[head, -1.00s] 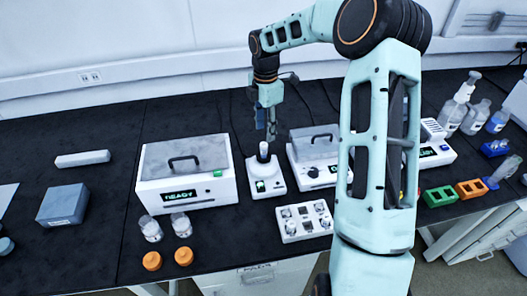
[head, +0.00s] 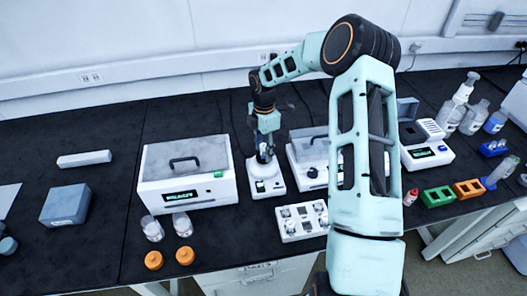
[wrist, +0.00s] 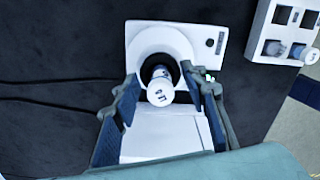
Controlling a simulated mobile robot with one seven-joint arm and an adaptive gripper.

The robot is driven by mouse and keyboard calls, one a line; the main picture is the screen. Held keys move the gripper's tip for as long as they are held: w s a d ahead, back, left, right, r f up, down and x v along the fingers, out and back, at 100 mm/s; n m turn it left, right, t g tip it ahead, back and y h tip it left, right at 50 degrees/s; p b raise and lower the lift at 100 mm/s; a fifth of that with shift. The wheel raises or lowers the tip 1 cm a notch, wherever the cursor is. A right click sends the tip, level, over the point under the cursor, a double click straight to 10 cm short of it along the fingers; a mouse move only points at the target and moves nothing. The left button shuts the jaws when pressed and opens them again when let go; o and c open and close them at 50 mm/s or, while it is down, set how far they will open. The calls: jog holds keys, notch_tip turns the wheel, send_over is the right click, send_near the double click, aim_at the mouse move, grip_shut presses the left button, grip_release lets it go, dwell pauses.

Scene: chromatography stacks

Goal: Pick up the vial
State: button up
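The vial (wrist: 159,92) has a white cap with dark marks and stands in the dark cup on top of a small white mixer (wrist: 135,40), seen from above in the wrist view. My gripper (wrist: 160,78) is open, with one blue-padded finger on each side of the vial and visible gaps between. In the head view my gripper (head: 266,153) is low over the mixer (head: 266,187) and mostly hides the vial.
A lidded white box (head: 186,172) stands left of the mixer and another lidded instrument (head: 312,160) close on its right. A white rack with square wells (head: 302,222) is in front on the right. Jars (head: 181,225) and orange caps (head: 185,256) are at front left.

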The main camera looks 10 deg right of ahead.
aim_at(264, 145)
grip_shut()
jog(key=shift+r, duration=0.45)
notch_tip(264, 145, up, 2)
jog(key=shift+r, duration=0.15)
jog(key=s+d+r+p, duration=0.2)
jog(key=s+r+p, duration=0.2)
jog(key=s+r, duration=0.9)
notch_tip(264, 145, up, 3)
jog(key=shift+s+d, duration=0.35)
jog(key=shift+s, duration=0.05)
